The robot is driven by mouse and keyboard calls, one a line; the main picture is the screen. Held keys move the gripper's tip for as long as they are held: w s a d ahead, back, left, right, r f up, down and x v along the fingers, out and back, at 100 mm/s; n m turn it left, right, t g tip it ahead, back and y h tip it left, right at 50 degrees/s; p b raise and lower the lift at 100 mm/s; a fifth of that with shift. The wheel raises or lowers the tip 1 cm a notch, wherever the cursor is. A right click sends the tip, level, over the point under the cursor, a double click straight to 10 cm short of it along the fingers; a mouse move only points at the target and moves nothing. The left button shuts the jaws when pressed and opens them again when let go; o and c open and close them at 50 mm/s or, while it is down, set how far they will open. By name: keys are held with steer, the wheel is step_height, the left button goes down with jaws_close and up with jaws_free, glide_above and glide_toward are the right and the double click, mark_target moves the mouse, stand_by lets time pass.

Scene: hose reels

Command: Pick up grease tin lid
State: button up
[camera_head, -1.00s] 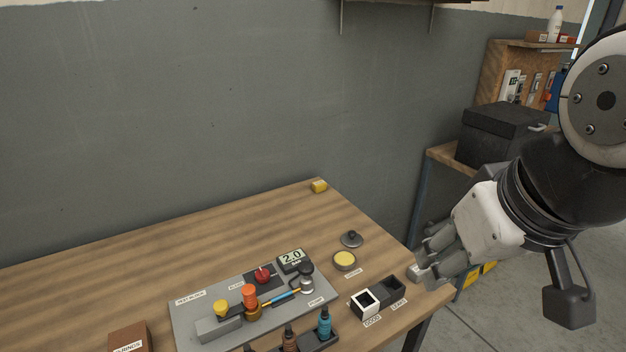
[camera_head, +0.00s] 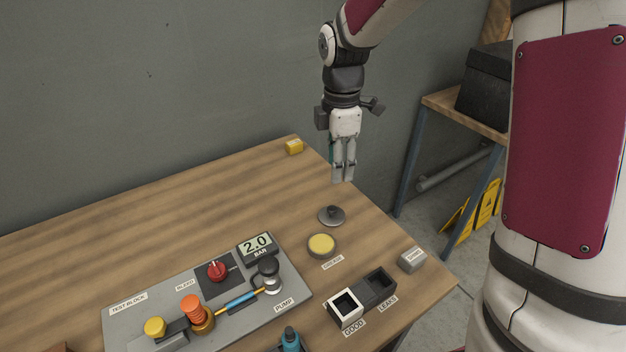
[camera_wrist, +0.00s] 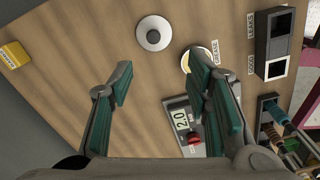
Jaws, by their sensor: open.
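The grease tin lid (camera_head: 331,216) is a grey disc with a dark knob on top, lying flat on the wooden table behind the open grease tin (camera_head: 321,244), which shows yellow grease. In the wrist view the lid (camera_wrist: 153,36) is near the top middle, and the tin (camera_wrist: 199,62) is partly hidden by the right finger. My gripper (camera_head: 343,181) points down above the table, a little behind the lid and apart from it. In the wrist view its two green-padded fingers (camera_wrist: 160,66) are spread, with nothing between them.
A test block board (camera_head: 135,320) with a gauge and pump stands front left of the tin. The good and leaks bins (camera_head: 361,296) and a grey block (camera_head: 412,260) are at front right. A yellow block (camera_head: 294,147) sits at the back corner. Table around the lid is clear.

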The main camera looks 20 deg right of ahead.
mark_target(331, 208)
steer(key=shift+n, duration=0.3)
steer(key=f, duration=0.5)
steer(key=w+f, duration=0.1)
steer(key=f, duration=0.9)
steer(key=shift+w+a+p, duration=0.1)
steer(key=shift+w+p, duration=0.1)
steer(key=shift+p, duration=0.15)
jaws_close()
